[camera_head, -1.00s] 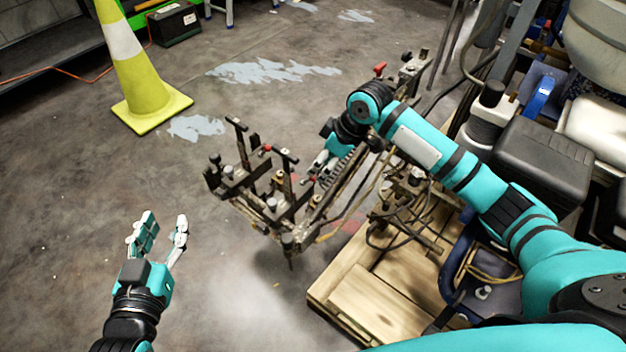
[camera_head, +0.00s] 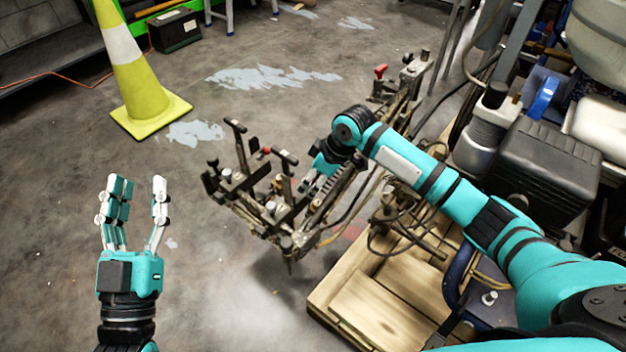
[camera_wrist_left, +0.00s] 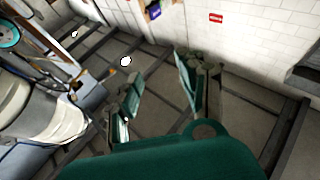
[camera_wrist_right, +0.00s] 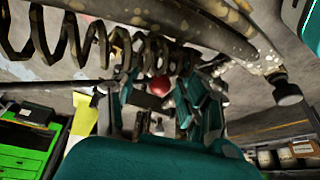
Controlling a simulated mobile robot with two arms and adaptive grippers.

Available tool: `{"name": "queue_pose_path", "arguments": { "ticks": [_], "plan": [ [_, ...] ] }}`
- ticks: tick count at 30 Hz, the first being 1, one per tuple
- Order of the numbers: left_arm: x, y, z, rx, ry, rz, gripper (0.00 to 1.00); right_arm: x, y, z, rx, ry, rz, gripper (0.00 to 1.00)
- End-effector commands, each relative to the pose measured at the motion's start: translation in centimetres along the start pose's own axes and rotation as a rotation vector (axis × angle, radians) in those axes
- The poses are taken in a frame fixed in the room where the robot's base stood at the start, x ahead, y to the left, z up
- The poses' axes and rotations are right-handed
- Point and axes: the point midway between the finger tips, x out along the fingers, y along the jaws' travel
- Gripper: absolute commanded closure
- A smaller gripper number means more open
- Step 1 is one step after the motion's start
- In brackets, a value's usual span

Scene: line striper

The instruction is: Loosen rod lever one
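The line striper's spray-arm assembly (camera_head: 270,205) carries T-shaped levers, one at its upper left (camera_head: 235,126) and one nearer its middle (camera_head: 285,157). I cannot tell which is rod lever one. My right gripper (camera_head: 308,184) is beside the assembly, just right of the middle lever, and its fingers are partly hidden among the metal parts. In the right wrist view, a red ball knob (camera_wrist_right: 160,87) shows between the spread fingers of my right gripper (camera_wrist_right: 162,98), with no visible grip on it. My left gripper (camera_head: 138,205) is open and empty, left of the assembly over bare floor.
A wooden pallet (camera_head: 372,312) lies under the machine. A yellow cone (camera_head: 140,90) stands at the upper left. Floor around my left gripper is clear.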

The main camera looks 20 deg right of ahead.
Motion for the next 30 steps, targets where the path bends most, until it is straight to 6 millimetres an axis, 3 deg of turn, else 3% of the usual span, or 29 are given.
{"name": "queue_pose_path", "arguments": {
  "ticks": [2, 9, 25, 30],
  "plan": [
    [0.0, 0.0, 0.0, 0.0, -0.001, 0.0, 0.6, 0.0, 0.0, 0.0, 0.0, 0.0, 0.0, 0.68],
    [0.0, 0.0, 0.0, 0.0, -0.001, 0.0, 0.6, 0.0, 0.0, 0.0, 0.0, 0.0, -0.001, 1.0],
    [0.1, 0.0, 0.2, 0.0, -0.017, 0.0, 0.6, 0.0, -0.2, 0.0, -0.001, -0.004, -0.007, 1.0],
    [-0.3, -0.4, 2.2, 0.006, -0.143, -0.009, 0.6, -0.3, -0.2, 0.3, 0.0, -0.019, -0.011, 1.0]
  ]
}}
